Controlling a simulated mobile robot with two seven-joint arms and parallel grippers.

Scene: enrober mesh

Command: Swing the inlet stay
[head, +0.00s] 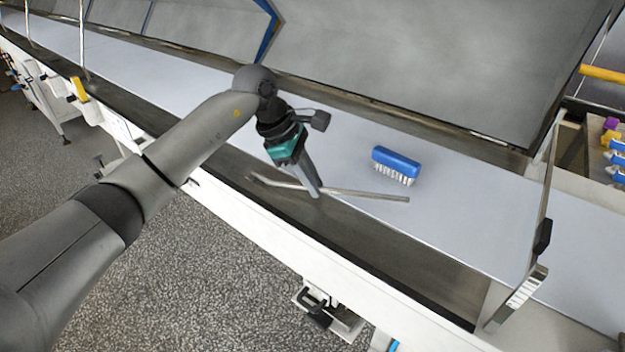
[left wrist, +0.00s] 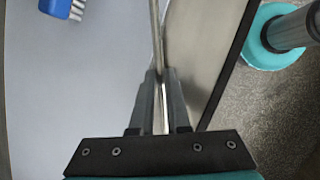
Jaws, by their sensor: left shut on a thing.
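A thin metal rod, which looks like the inlet stay (head: 368,194), lies nearly level across the head view, low over the front edge strip of the machine. Its left end is bent. My left gripper (head: 316,191) comes down onto it from above and is shut on it, left of its middle. In the left wrist view the stay (left wrist: 155,32) runs up and away from between the fingers of my left gripper (left wrist: 160,78). The fingers hide the part they hold. My right gripper is not in view.
A large grey panel (head: 420,60) rises behind. A slim upright with a black grip (head: 543,238) stands at the right. The bed between is clear.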

